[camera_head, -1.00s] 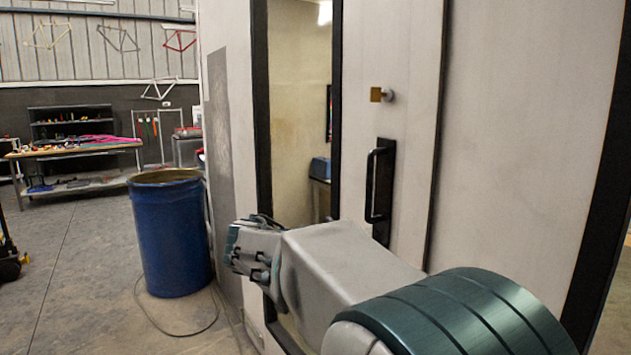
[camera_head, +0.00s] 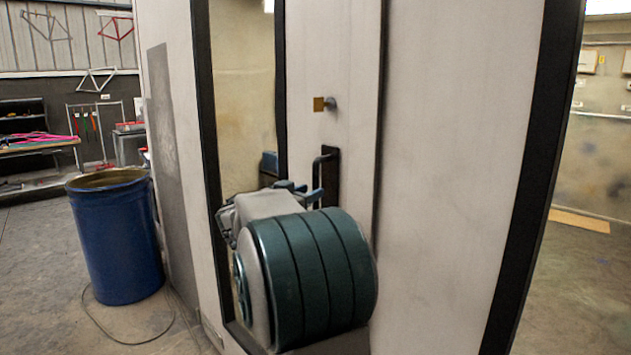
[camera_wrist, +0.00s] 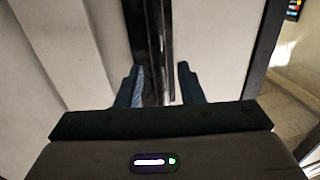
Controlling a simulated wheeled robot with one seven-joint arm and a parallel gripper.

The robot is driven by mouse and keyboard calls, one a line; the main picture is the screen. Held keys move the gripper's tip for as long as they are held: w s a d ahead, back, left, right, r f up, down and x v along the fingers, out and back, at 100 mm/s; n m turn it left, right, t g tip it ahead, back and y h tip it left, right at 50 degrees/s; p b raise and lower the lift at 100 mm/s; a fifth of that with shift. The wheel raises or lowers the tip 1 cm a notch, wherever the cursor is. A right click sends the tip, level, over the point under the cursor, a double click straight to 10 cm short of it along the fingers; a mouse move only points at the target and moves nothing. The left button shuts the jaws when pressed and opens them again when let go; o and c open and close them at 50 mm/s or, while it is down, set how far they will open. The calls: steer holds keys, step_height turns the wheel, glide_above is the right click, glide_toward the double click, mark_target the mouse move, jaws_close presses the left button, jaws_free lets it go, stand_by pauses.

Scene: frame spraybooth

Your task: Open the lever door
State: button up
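The pale door panel (camera_head: 350,60) has a tall window (camera_head: 243,100) in a black frame. On the panel sits a black upright handle on a black backplate (camera_head: 332,165); its lower part is hidden behind my arm. Above it is a small brass-coloured square piece on a round grey stub (camera_head: 320,104). My gripper (camera_head: 302,190) is at the handle, partly hidden by my wrist. In the wrist view my gripper (camera_wrist: 158,82) is open, with one finger on each side of the dark handle strip (camera_wrist: 150,45). I cannot tell whether either finger touches it.
A blue drum (camera_head: 115,240) stands on the floor left of the door, with a cable (camera_head: 135,340) near its base. A workbench (camera_head: 40,148) is at the far left. Beyond a black edge post (camera_head: 530,190) on the right, bare floor (camera_head: 580,280) shows.

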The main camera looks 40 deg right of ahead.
steer(key=shift+p+x, duration=0.5)
steer(key=shift+x, duration=1.3)
